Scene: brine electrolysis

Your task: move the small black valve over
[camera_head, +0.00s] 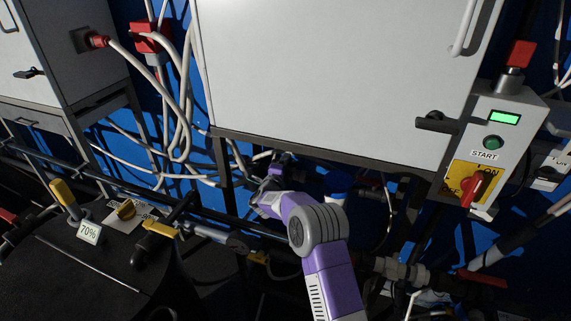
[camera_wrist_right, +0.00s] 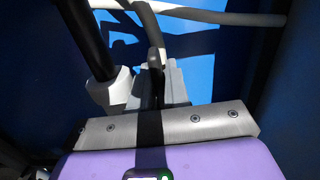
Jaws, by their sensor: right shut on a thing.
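My right gripper (camera_head: 272,178) reaches in under the large grey cabinet, among dark pipes and pale hoses. In the right wrist view its fingers (camera_wrist_right: 156,78) are close together, shut on a small dark piece that I take to be the small black valve. The fingers hide most of it, and its shape and handle angle cannot be made out. A dark upright pipe (camera_wrist_right: 84,40) with a pale fitting (camera_wrist_right: 108,92) stands just left of the fingers. My left gripper is in neither view.
The grey cabinet (camera_head: 330,70) hangs close above my right arm. A control box (camera_head: 492,130) with a red-yellow switch (camera_head: 474,187) is at the right. A black tank (camera_head: 95,275) with yellow-handled valves is at the lower left. Pale hoses (camera_head: 183,110) hang behind.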

